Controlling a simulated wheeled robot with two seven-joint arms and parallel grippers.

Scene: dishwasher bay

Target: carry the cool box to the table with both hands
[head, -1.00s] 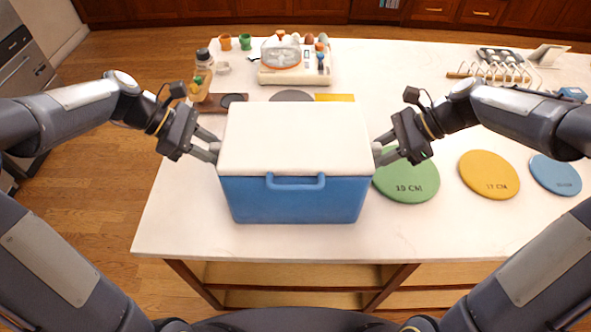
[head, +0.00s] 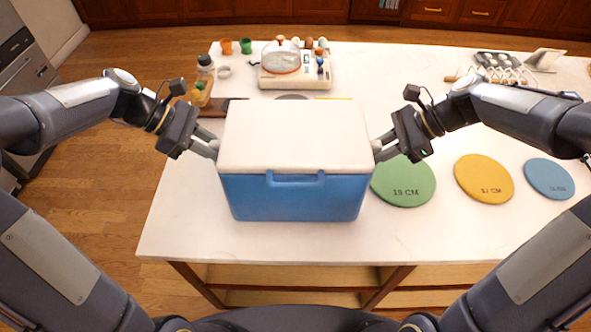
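The cool box (head: 293,199) is blue with a white lid and a blue front handle. It is upright in the middle of the head view, in front of or over the near part of the white table (head: 190,232). I cannot tell whether its base touches the tabletop. My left gripper (head: 214,150) is at the box's left side, just under the lid edge. My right gripper (head: 377,149) is at the right side at the same height. The fingertips of both are partly hidden against the box, and both appear closed on its sides.
Green (head: 404,183), yellow (head: 484,179) and blue (head: 549,178) discs lie on the table to the right. An egg cooker (head: 296,69), small cups, bottles and a rack (head: 503,70) stand farther back. The table's front left area is clear.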

